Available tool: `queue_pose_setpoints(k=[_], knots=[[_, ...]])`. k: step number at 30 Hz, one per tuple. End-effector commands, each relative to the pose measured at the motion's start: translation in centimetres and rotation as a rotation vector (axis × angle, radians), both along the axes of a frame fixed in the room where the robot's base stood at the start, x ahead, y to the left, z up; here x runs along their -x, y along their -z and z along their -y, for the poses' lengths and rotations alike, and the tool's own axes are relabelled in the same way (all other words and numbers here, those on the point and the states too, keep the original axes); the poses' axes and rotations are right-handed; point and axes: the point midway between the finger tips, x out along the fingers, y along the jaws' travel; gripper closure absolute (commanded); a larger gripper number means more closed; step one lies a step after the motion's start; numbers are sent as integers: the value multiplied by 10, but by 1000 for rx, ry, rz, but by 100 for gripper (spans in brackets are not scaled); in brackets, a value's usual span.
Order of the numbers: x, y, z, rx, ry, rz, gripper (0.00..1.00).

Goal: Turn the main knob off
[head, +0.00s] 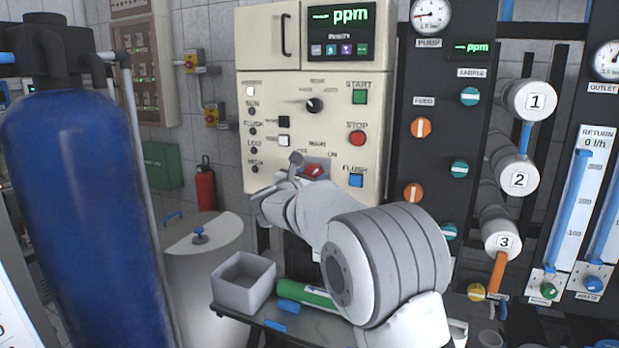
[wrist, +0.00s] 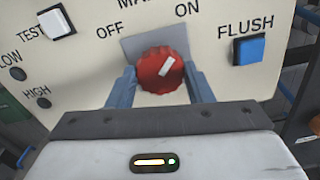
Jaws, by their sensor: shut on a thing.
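The red main knob (wrist: 158,76) sits on the cream panel between the OFF and ON labels, on a grey plate. Its white pointer mark tilts up and right, toward ON. My gripper (wrist: 162,88) has one blue-grey finger on each side of the knob and is shut on it. In the head view the knob (head: 314,170) shows at the bottom of the control cabinet (head: 262,190), partly hidden by my gripper (head: 297,172) and arm. The fingertips' contact with the knob is partly hidden.
The blue FLUSH button (wrist: 249,50) is close on the right, and the white TEST button (wrist: 57,22) is at upper left. The red STOP button (head: 357,138) is above FLUSH. A grey bin (head: 243,284) and a green cylinder (head: 306,293) lie on the shelf below my arm.

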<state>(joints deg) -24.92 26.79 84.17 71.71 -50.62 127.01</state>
Motion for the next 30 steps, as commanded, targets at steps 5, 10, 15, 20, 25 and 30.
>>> queue_pose_setpoints(k=[5, 10, 15, 20, 25, 30], knots=[[0, 0, 0, 74, -1, -29, 76], [0, 0, 0, 196, -1, -78, 76], [0, -1, 0, 343, -1, -138, 76], [-1, -2, -1, 485, -1, -196, 76], [-1, -3, -1, 636, -1, -258, 76], [-1, -3, -1, 786, 0, -320, 76]])
